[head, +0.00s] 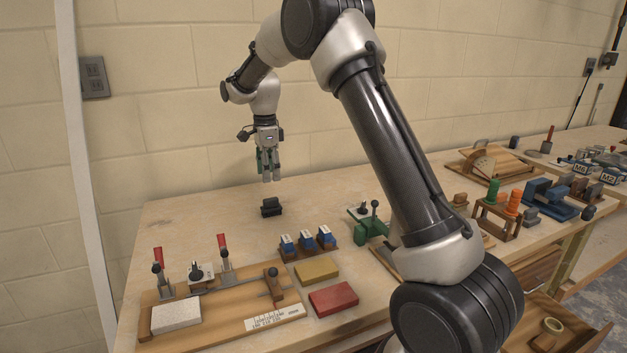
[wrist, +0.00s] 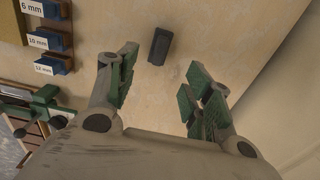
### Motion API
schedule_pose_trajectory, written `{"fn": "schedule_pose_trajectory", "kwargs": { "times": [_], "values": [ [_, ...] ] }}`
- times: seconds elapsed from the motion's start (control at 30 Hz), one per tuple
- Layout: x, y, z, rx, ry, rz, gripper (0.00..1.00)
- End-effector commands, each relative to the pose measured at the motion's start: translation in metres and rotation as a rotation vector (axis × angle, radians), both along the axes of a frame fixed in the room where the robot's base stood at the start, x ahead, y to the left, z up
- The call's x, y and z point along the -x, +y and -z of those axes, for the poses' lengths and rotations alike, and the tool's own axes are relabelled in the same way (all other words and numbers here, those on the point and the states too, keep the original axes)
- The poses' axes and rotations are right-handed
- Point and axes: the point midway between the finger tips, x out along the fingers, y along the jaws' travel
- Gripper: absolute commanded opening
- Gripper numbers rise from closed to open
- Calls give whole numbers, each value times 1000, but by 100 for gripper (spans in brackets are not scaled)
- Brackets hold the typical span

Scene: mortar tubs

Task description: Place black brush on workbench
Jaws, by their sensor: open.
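The black brush (head: 271,207) rests on the workbench (head: 190,222) near its back edge, to the left of the middle in the head view. It also shows as a dark oblong block (wrist: 160,46) at the top middle of the wrist view. My gripper (head: 268,176) is above the bench, over the brush and apart from it. In the wrist view my gripper (wrist: 160,92) is open, with green pads on its fingers and nothing between them.
A rack of blue labelled blocks (head: 308,243) stands in front of the brush. Yellow (head: 316,270) and red (head: 333,299) blocks lie nearer. A green clamp tool (head: 372,225) stands to the right. A wooden jig board (head: 215,318) is at front left. The bench left of the brush is clear.

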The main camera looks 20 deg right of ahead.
Motion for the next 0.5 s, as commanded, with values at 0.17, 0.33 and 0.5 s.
{"fn": "schedule_pose_trajectory", "kwargs": {
  "times": [0.17, 0.33, 0.5],
  "values": [
    [10, -8, -17, -3, -15, -47, 51],
    [68, -43, -81, -4, -79, -286, 51],
    [163, -86, -135, 29, -159, -628, 51]
  ]
}}
